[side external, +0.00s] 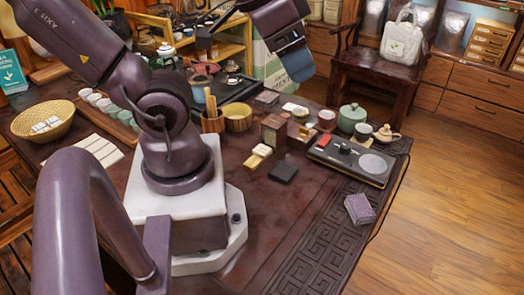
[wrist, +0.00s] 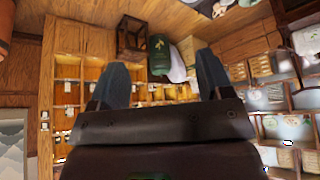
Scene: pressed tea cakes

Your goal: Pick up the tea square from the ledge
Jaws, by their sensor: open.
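On the table in the side external view stands a small dark wooden box (side external: 273,130). A pale cream block (side external: 262,150) lies at its front left, beside a light wooden piece (side external: 255,161). A flat dark square (side external: 283,172) lies in front of the box. I cannot tell which of these is the tea square, or make out the ledge clearly. My gripper (side external: 297,70) is raised well above the far part of the table, apart from these things. In the wrist view my gripper (wrist: 162,62) has its two blue fingers wide apart with nothing between them; that view shows shelves, not the table.
The table's front right is mostly clear.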

